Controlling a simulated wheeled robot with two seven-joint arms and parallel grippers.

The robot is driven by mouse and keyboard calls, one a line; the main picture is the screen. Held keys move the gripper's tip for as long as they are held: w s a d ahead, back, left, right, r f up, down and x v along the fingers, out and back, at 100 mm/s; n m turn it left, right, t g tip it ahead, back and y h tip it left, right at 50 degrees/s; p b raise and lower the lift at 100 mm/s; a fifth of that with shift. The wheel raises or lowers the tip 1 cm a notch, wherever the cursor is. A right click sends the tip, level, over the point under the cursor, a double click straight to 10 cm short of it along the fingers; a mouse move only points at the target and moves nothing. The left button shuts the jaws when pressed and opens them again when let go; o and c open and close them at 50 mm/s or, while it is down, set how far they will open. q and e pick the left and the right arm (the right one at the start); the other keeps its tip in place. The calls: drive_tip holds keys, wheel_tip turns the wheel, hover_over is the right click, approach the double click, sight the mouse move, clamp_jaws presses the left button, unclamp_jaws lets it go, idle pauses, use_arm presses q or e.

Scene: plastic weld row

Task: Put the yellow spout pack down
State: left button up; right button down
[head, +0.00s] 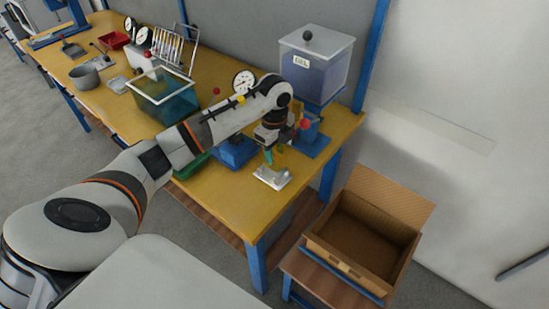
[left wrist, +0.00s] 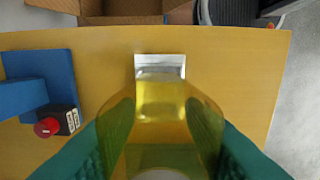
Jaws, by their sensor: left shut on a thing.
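The yellow spout pack (left wrist: 160,115) is see-through yellow and fills the middle of the left wrist view, with a pale round part at the bottom edge. My left gripper (left wrist: 160,140) is shut on it, with green fingers on both sides. In the head view my left gripper (head: 268,154) is over the front right part of the yellow table, just above a small silver plate (head: 272,178). The pack is mostly hidden there by the gripper. The plate also shows beyond the pack in the left wrist view (left wrist: 160,62). I cannot tell whether pack and plate touch. My right gripper is not in view.
A blue stand with a red knob (left wrist: 48,127) is close to the left of the pack. A clear lidded tank (head: 314,68) stands behind. An open cardboard box (head: 345,262) sits on a lower stand right of the table (head: 235,212). A teal-filled tank (head: 165,98) stands further left.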

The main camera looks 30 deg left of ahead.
sight(275, 159)
use_arm(q)
wheel_tip(275, 159, down, 4)
drive_tip(key=shift+r+p, duration=0.1)
drive_tip(key=shift+p, duration=0.2)
drive_tip(key=shift+f, duration=0.2)
drive_tip(key=o, duration=1)
drive_tip(key=shift+f, duration=0.1)
drive_tip(key=shift+r, duration=0.4)
wheel_tip(275, 159, up, 12)
drive_tip(key=shift+f+b, duration=0.2)
drive_tip(key=shift+b, duration=0.9)
